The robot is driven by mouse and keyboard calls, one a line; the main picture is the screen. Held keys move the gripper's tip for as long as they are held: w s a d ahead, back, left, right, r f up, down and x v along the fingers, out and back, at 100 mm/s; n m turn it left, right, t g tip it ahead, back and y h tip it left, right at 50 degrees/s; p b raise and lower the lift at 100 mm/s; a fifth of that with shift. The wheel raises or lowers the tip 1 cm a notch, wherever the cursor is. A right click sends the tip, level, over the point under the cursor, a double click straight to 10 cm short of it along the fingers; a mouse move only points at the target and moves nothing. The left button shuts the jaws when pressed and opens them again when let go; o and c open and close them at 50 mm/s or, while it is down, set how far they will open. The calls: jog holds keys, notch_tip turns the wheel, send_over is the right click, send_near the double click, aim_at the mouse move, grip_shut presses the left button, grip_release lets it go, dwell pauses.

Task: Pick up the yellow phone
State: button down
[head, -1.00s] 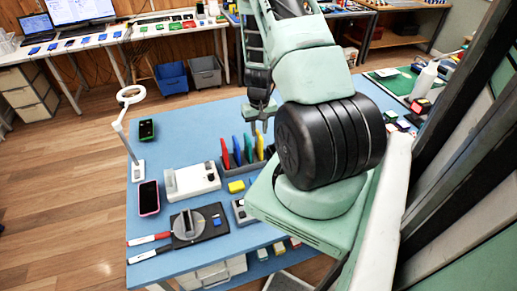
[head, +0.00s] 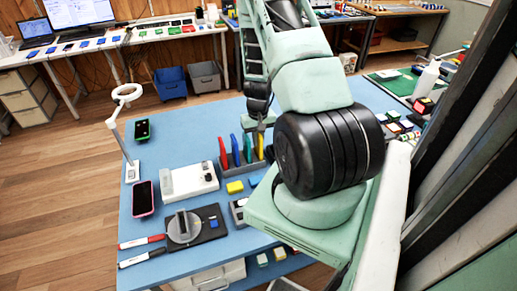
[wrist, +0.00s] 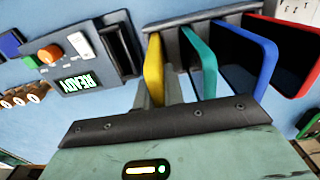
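The yellow phone (head: 261,147) stands upright at the right end of a dark slotted rack in the head view. It is at the left end of the row in the wrist view (wrist: 154,68). My gripper (head: 260,126) points down over it, and its fingers reach the phone's upper part. In the wrist view my gripper's fingers (wrist: 160,92) stand on either side of the yellow phone, apart. A firm grip does not show. The green phone (wrist: 200,62) stands right beside it, then the blue phone (wrist: 249,62) and the red phone (wrist: 298,55).
The rack (head: 230,169) stands on a blue table (head: 190,130). A white device (head: 189,181), a yellow block (head: 235,187), a pink-edged phone (head: 143,198) and a black-and-green phone (head: 142,129) lie nearby. A ring lamp (head: 127,92) stands at the left edge.

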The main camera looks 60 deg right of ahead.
jog(key=shift+r+p, duration=1.55)
jog(key=shift+r, duration=0.75)
